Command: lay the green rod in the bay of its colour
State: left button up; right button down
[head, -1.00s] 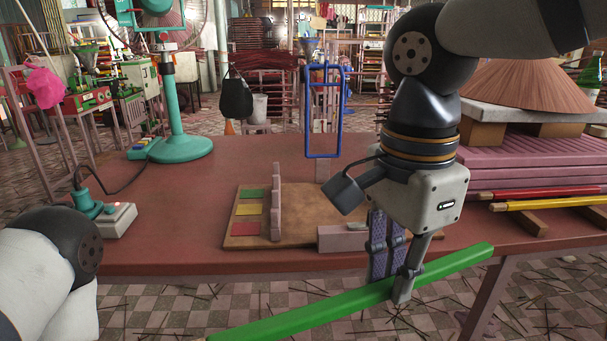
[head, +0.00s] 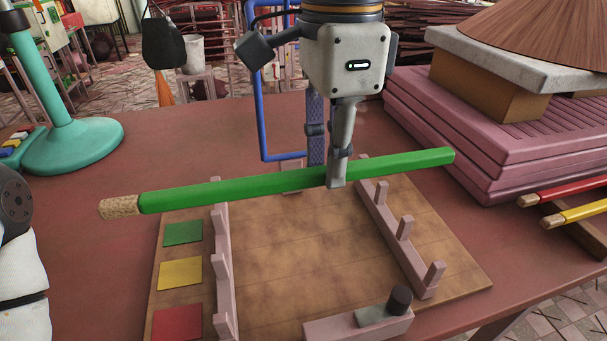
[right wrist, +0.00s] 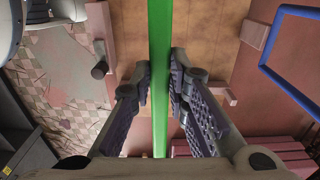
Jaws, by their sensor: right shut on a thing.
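My right gripper (head: 332,176) is shut on the green rod (head: 240,188) near its middle. In the right wrist view the rod (right wrist: 160,30) runs between the two fingers (right wrist: 161,72). The rod lies roughly left to right, its right end a little farther back, with a bare tan tip at left. It hangs over the far part of the wooden board (head: 300,255). The board has green (head: 183,233), yellow (head: 180,273) and red (head: 178,323) patches beside a left notched rail (head: 224,290); a right notched rail (head: 385,230) faces it. Green marks the farthest bay. My left gripper is out of view.
A block with a dark knob (head: 400,300) sits at the board's front edge. A blue frame (head: 264,110) stands behind the board. Pink stacked slabs (head: 440,140), a red rod (head: 570,192) and a yellow rod (head: 585,212) are at right. A teal stand (head: 75,145) is at left.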

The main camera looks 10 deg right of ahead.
jog(key=w+d+f, duration=0.1)
jog(key=w+f, duration=0.2)
jog(key=f, duration=0.1)
jog(key=w+f, duration=0.4)
jog(key=w+d+f, duration=0.1)
jog(key=w+f, duration=0.2)
jog(key=w, duration=0.1)
jog(key=shift+d+f+b, duration=0.3)
jog(key=shift+f+b, duration=0.1)
jog(key=shift+f, duration=0.1)
jog(key=shift+f, duration=0.1)
jog(key=shift+f, duration=0.4)
jog(key=c, duration=1.6)
grip_release()
jog(key=shift+o, duration=0.2)
